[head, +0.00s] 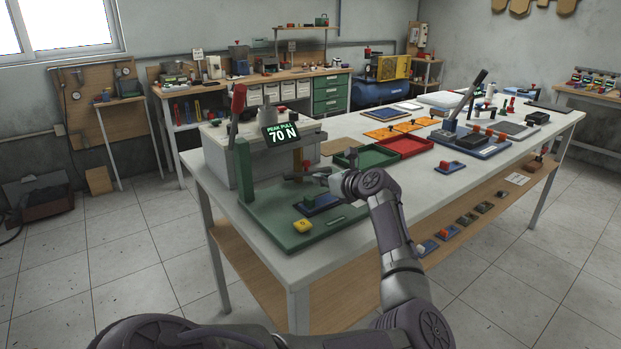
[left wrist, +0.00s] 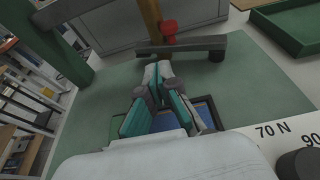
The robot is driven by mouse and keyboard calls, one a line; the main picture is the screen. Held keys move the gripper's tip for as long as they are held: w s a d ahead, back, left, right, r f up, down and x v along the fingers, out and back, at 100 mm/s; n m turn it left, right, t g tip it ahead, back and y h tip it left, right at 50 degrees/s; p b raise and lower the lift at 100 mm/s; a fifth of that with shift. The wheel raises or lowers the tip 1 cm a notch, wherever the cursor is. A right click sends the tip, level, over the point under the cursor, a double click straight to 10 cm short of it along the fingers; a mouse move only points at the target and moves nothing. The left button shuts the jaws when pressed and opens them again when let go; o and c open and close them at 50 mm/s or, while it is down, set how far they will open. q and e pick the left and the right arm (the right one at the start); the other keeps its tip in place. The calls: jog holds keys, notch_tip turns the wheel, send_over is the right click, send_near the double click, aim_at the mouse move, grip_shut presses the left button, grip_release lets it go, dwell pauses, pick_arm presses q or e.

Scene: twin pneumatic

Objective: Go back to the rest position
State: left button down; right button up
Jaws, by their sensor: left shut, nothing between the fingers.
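My left gripper (head: 323,178) is above the green base plate (head: 272,228) of the bench fixture, in front of its upright post. In the left wrist view its fingers (left wrist: 158,75) are closed together with nothing between them. The fingertips appear close to a grey crossbar (left wrist: 200,43) with a red knob (left wrist: 169,27); I cannot tell whether they touch. My right gripper is in neither view.
A display (head: 283,134) reads "PEAK PULL 70 N". A green lever stand (head: 244,168) and a yellow piece (head: 302,226) are close by. Green (head: 366,165) and red (head: 403,156) trays lie to the right on the white table (head: 283,262). Floor is open in front.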

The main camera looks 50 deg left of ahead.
pick_arm(q)
jog(key=v, duration=0.5)
